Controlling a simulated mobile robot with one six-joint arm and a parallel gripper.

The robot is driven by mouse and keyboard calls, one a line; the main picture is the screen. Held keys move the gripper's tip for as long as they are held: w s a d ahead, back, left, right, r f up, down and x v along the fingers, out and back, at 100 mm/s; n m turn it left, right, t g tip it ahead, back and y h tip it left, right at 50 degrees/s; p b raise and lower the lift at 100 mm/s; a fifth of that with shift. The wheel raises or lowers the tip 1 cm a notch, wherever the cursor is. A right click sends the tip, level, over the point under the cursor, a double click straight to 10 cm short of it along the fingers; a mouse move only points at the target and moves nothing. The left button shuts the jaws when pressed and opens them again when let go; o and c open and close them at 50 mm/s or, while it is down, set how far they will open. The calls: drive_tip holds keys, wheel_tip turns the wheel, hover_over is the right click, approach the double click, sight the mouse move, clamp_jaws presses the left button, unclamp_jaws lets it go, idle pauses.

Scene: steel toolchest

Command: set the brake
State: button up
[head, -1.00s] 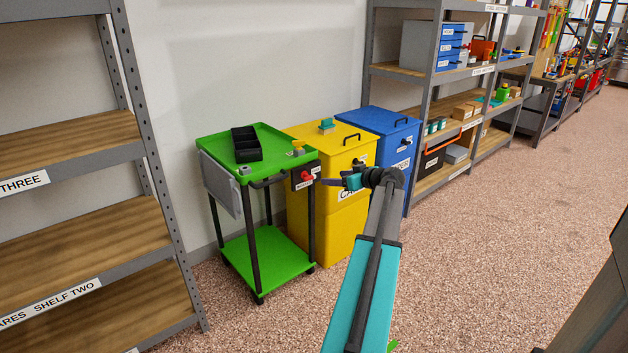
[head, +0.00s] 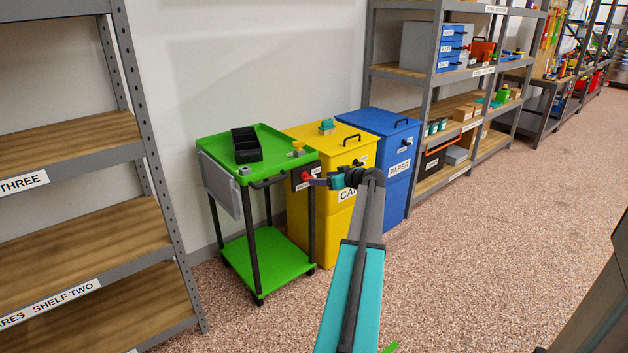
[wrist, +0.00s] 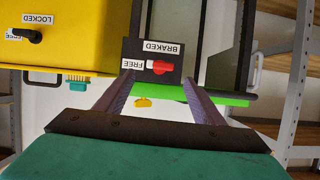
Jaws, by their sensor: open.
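The brake switch is a red knob (wrist: 158,67) on a dark plate (wrist: 143,82) at the green cart's (head: 255,265) right end. In the wrist view the plate is labelled FREE to the knob's left and BRAKED above it. The knob lies sideways beside the FREE label. In the head view the red knob (head: 305,176) sits just under the tray's corner. My gripper (head: 318,182) is close in front of it. In the wrist view my gripper (wrist: 158,82) is open, its fingers framing the knob from either side; I cannot tell whether they touch the plate.
A yellow bin (head: 340,230) and a blue bin (head: 398,185) stand right beside the cart. A black tray (head: 234,146) lies on the cart's top. Shelving stands at left (head: 75,235) and at back right (head: 428,90). The floor (head: 480,255) on the right is clear.

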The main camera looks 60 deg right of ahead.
sight(307, 178)
drive_tip(key=x, duration=0.6)
drive_tip(key=shift+f, duration=0.1)
drive_tip(key=c, duration=1)
drive_tip(key=shift+c, duration=0.2)
drive_tip(key=shift+d, duration=0.1)
drive_tip(key=m+t+y, duration=0.1)
drive_tip(key=m, duration=0.3)
drive_tip(key=d+f+m+t+y+p, duration=0.1)
drive_tip(key=m+t+y, duration=0.1)
drive_tip(key=m, duration=0.2)
drive_tip(key=m+t+y+p, duration=0.1)
drive_tip(key=m+t+y, duration=0.1)
drive_tip(key=m, duration=0.3)
drive_tip(key=shift+s+d+f, duration=0.15)
drive_tip(key=shift+s+f, duration=0.05)
drive_tip(key=shift+f, duration=0.05)
idle(0.4)
